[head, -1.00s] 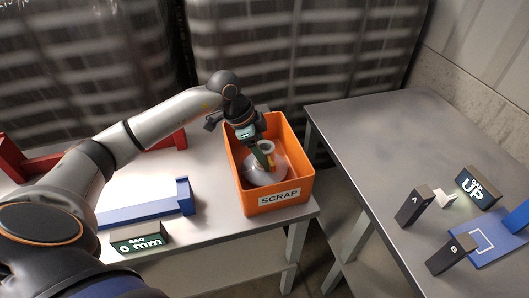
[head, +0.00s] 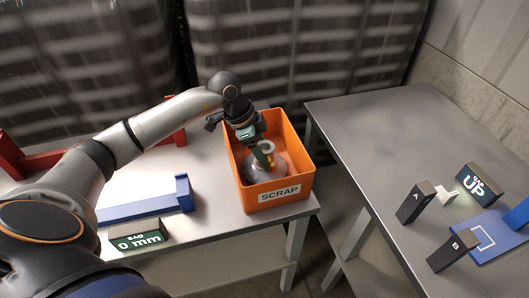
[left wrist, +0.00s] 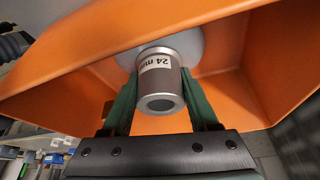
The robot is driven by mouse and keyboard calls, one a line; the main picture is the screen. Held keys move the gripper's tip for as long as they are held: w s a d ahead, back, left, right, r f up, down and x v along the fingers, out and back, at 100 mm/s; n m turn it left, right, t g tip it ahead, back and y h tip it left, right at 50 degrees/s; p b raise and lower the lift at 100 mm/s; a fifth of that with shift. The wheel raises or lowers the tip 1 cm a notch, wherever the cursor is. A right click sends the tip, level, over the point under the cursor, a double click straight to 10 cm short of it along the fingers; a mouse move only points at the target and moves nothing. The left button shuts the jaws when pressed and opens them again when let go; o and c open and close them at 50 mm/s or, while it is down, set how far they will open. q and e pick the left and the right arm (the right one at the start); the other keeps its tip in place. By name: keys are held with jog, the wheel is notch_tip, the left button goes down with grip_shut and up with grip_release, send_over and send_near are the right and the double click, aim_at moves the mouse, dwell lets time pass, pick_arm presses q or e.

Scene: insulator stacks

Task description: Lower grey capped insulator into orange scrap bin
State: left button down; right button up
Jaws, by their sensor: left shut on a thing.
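The grey capped insulator (head: 258,168) is inside the orange scrap bin (head: 278,196), in the head view. Its metal cap (left wrist: 161,80), labelled "24 mm", sits between the green fingers in the left wrist view. Its pale disc (left wrist: 183,42) shows behind the cap. My left gripper (head: 268,152) is shut on the cap, with its fingers below the bin's rim. The bin's orange walls (left wrist: 60,75) surround the insulator. I cannot tell whether the insulator touches the bin floor. My right gripper is not in view.
The bin stands at the right end of a grey table (head: 222,222). A blue bracket (head: 150,205), a "SAG 0 mm" display (head: 138,240) and a red frame (head: 42,160) stand left of it. A second table (head: 365,125) across a gap holds blocks A (head: 415,203) and B (head: 453,250).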

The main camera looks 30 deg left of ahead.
pick_arm(q)
jog(key=shift+r, duration=0.1)
jog(key=shift+c, duration=1.7)
grip_release()
jog(key=shift+o, duration=1.3)
jog(key=shift+f, duration=0.2)
jog(key=shift+v, duration=1)
jog(key=v, duration=1)
jog(key=shift+r+p, duration=0.3)
jog(key=shift+r, duration=0.05)
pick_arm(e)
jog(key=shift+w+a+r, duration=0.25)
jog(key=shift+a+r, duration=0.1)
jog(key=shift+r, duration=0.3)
pick_arm(q)
jog(key=shift+s+a, duration=0.15)
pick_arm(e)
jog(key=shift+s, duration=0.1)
